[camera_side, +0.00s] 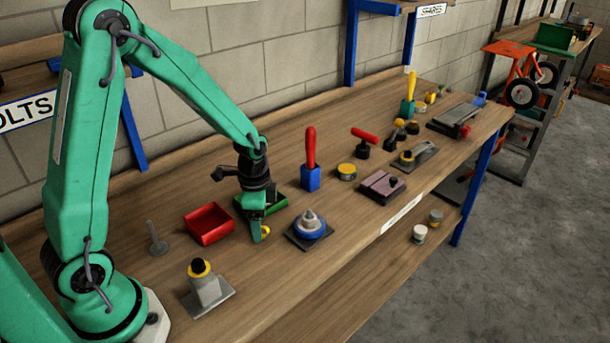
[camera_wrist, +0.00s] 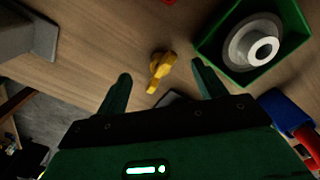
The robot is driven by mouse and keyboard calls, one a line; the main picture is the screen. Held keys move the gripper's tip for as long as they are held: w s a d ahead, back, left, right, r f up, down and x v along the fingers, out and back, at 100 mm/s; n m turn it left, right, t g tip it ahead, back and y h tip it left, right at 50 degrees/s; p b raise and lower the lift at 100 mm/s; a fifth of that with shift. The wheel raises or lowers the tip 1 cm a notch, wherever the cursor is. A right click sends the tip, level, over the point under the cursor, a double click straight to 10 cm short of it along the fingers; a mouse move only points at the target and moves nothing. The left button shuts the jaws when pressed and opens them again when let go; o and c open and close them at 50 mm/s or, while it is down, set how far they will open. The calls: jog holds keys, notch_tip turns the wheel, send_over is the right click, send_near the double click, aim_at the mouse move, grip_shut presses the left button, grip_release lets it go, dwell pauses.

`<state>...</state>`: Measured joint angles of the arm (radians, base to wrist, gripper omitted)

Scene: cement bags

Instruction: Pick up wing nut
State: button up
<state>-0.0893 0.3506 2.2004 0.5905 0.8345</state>
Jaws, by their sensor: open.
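A yellow wing nut (camera_wrist: 160,72) lies on the wooden bench (camera_wrist: 100,50) in the wrist view, between and slightly beyond the fingertips of my open gripper (camera_wrist: 161,72). It touches neither finger there. In the side view a small yellow part of the wing nut (camera_side: 266,231) shows just right of my gripper (camera_side: 256,236), whose fingers point down close to the bench top. The gripper is empty. One finger partly hides the wing nut in the side view.
A green bin (camera_wrist: 292,75) with a round grey part stands right of the fingers in the wrist view. A red bin (camera_side: 209,222), a blue round part (camera_side: 309,227) on a dark plate, a red-and-blue tool (camera_side: 310,165) and a grey bracket (camera_side: 207,290) stand around the gripper.

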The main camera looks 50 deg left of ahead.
jog(key=n, duration=0.9)
jog(key=shift+n, duration=0.4)
jog(key=n, duration=0.9)
jog(key=shift+f, duration=1.3)
jog(key=shift+c, duration=0.4)
grip_shut()
jog(key=shift+r, duration=2.5)
